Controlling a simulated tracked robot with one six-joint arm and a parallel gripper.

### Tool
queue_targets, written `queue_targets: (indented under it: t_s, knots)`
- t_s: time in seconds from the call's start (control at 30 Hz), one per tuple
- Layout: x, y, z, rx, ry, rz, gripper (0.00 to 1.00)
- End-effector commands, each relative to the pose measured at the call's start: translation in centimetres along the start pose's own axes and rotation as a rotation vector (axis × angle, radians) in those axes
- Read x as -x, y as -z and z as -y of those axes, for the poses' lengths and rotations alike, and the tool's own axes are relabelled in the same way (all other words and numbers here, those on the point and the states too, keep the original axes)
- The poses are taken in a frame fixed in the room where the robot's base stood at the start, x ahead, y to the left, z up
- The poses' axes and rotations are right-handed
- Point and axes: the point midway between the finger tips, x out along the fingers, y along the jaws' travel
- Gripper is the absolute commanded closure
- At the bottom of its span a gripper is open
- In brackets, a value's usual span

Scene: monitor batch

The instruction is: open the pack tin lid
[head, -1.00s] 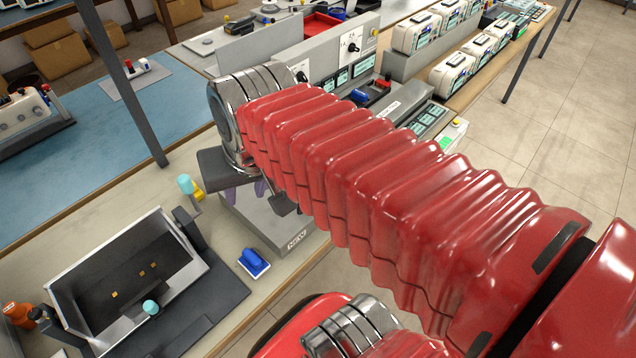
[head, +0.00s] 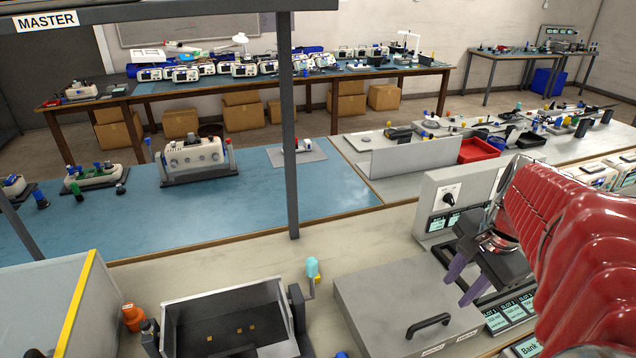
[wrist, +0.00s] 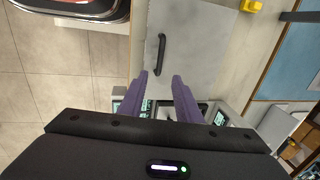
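The pack tin appears to be the grey flat-topped box on the bench; its lid (head: 385,290) lies flat and looks closed. A black bar handle (head: 428,325) stands near the lid's front edge. The handle also shows in the wrist view (wrist: 161,55), just beyond the fingertips and roughly in line with the gap between them. My gripper (head: 461,291) has two purple fingers, spread apart with nothing between them. It hangs above and to the right of the handle in the head view, not touching it. The wrist view also shows the gripper (wrist: 161,78) open.
An open black-floored tray (head: 225,315) with small orange pieces stands left of the tin. A cyan-capped post (head: 312,268) is behind the tin's left corner. A panel with a dial (head: 450,198) and small screens stands to the right. A dark upright post (head: 289,130) rises behind.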

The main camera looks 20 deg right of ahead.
Motion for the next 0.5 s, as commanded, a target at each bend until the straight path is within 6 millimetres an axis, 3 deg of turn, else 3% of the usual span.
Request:
queue_targets:
  t_s: [0.3, 0.5]
  knots:
    - [-0.1, 0.0, 0.0, 0.003, 0.0, 0.0, 0.69]
    - [-1.5, -0.1, 0.0, 0.003, -0.001, 0.001, 0.69]
